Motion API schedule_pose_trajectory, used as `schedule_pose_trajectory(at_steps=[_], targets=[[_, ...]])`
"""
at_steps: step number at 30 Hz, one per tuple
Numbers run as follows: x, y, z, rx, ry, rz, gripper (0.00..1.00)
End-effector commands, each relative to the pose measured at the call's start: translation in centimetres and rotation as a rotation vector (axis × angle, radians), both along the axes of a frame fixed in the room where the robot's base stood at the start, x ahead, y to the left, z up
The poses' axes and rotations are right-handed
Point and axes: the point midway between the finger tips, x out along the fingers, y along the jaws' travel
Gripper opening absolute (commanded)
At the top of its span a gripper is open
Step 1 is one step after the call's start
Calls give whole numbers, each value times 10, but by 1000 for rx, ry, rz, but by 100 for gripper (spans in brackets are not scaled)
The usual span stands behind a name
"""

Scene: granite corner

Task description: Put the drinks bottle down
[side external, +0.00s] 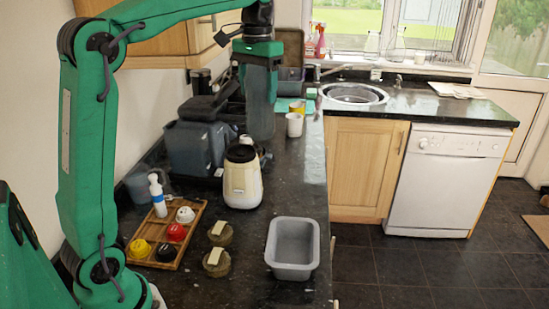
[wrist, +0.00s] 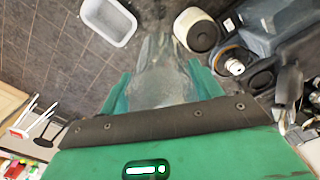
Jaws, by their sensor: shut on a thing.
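The drinks bottle (side external: 261,103) looks like a tall, grey, see-through cylinder in the side view. It hangs upright below my gripper (side external: 260,57), over or on the dark counter behind the cream jug. I cannot tell whether its base touches the counter. In the wrist view my gripper (wrist: 160,88) has its green fingers on both sides of the clear bottle (wrist: 163,68), shut on it. The bottle's upper part is hidden by the gripper.
A cream jug with a black lid (side external: 242,178) stands in front of the bottle. A grey tub (side external: 293,248), a wooden tray (side external: 143,259) with coloured pods, and two round pieces are nearer. A dark appliance (side external: 190,146) stands left; a white mug (side external: 294,125) is behind right.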

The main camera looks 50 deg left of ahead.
Motion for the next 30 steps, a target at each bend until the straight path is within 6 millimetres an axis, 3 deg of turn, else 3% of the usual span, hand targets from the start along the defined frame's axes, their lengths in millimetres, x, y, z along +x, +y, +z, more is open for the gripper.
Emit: schedule_pose_trajectory(at_steps=[8, 24, 30], targets=[[2, 22, -14, -1, 3, 4, 39], [9, 104, -64, 0, 1, 3, 39], [10, 115, -70, 0, 0, 1, 39]])
